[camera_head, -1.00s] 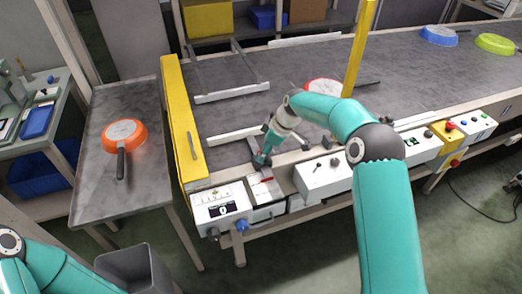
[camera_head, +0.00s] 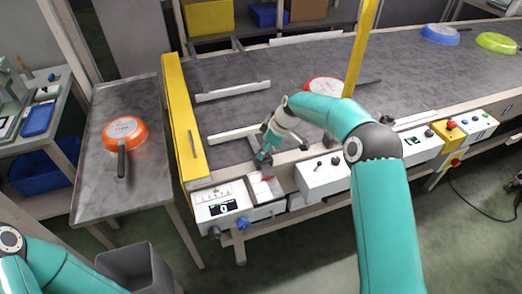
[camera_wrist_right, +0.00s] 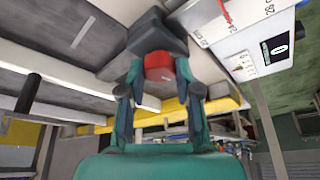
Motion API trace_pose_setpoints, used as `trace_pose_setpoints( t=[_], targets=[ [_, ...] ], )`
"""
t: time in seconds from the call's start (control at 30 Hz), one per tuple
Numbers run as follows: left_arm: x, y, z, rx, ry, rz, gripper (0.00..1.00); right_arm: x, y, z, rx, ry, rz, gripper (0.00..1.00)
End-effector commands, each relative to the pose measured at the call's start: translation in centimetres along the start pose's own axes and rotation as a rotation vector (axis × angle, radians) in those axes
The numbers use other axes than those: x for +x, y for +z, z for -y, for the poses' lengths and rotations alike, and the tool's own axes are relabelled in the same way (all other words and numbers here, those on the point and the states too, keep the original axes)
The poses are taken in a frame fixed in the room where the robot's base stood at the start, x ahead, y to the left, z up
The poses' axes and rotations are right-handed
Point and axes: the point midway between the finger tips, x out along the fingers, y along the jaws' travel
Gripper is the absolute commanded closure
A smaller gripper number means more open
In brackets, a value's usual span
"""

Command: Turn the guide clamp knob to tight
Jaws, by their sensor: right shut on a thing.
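The guide clamp knob (camera_wrist_right: 158,66) shows as a red cap under a dark clamp block (camera_wrist_right: 157,36) in the right wrist view. My right gripper (camera_wrist_right: 159,72) has a finger on each side of the knob and is shut on it. In the head view my right gripper (camera_head: 262,158) reaches down at the near edge of the conveyor, by the light guide rail (camera_head: 232,135), and hides the knob. A red pointer (camera_head: 267,178) lies just below it; the pointer also shows by a printed scale in the wrist view (camera_wrist_right: 225,12). My left gripper is out of view.
A control box with a display (camera_head: 222,208) and a blue knob (camera_head: 242,223) sits left of the gripper. A white switch box (camera_head: 322,175) is close on the right. A yellow panel (camera_head: 183,120) stands at the left. An orange pan (camera_head: 125,131) lies on the side table.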

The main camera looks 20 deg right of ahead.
Motion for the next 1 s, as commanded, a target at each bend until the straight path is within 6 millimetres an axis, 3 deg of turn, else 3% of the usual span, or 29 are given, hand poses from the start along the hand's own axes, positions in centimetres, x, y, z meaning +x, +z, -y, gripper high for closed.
trace_pose_setpoints(
  t=[0.67,1.0],
  targets=[
    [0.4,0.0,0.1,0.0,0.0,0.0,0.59,0.0,0.7,0.0,0.033,0.007,0.013,1.0],
    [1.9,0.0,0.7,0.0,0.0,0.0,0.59,0.3,0.9,0.1,0.146,0.055,0.015,1.0]
  ],
)
